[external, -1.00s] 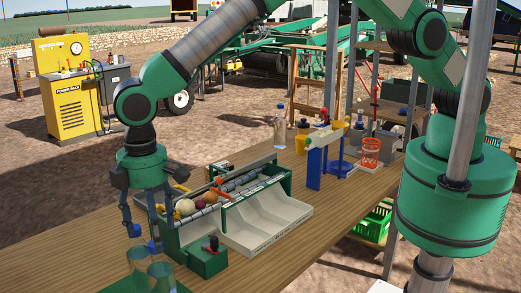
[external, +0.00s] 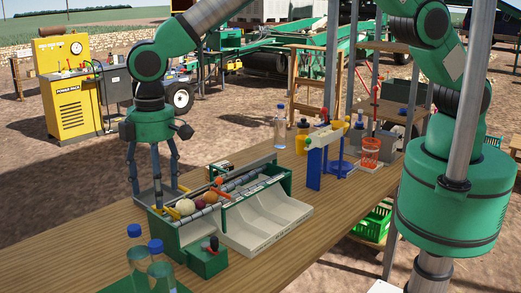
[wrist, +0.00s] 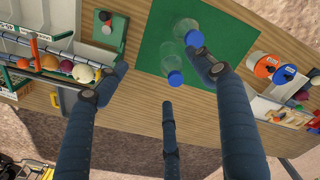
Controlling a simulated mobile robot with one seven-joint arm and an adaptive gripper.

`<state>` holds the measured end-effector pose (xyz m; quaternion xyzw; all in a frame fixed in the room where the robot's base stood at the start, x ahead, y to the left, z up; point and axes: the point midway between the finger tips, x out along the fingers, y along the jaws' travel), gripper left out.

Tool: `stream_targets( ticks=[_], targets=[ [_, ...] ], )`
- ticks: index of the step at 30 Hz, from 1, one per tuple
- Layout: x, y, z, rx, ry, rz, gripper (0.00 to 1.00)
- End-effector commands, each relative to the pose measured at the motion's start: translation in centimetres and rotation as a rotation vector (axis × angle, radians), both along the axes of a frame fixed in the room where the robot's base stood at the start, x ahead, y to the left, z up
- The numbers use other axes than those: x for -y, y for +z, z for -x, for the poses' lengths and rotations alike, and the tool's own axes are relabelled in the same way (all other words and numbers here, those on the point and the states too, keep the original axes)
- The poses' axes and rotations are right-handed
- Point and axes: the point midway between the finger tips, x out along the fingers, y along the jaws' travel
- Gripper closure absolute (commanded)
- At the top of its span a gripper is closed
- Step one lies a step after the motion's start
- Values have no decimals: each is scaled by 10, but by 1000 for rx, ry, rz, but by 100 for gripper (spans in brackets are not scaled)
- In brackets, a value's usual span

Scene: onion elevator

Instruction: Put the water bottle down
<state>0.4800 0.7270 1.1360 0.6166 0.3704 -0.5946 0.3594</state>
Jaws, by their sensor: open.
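Two clear water bottles with blue caps stand upright near the front of the bench: one at the left (external: 137,262) and one just right of it (external: 161,279). In the wrist view, both bottles, one farther (wrist: 184,27) and one nearer (wrist: 168,58), stand on a green mat (wrist: 217,45). My gripper (external: 155,190) is open and empty, raised beyond the bottles near the left end of the onion grader. In the wrist view, its spread fingers (wrist: 160,85) frame the bottles without holding either. The bottles' lower parts are cut off in the external view.
The green grader (external: 165,229) with coloured balls and a white chute (external: 262,222) stands right of the bottles. A third water bottle (external: 280,133) stands at the bench's far end. A small green box (external: 208,262) with a lever sits beside the grader.

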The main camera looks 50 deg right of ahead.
Motion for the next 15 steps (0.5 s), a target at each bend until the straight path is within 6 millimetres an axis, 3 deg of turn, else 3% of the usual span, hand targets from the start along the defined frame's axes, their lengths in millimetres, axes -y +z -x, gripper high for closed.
stream_targets(
  ticks=[1,6,15],
  targets=[
    [15,18,-12,6,-23,-9,31],
    [70,70,-45,24,-98,-35,31],
    [175,151,-84,59,-228,-78,31]
  ],
)
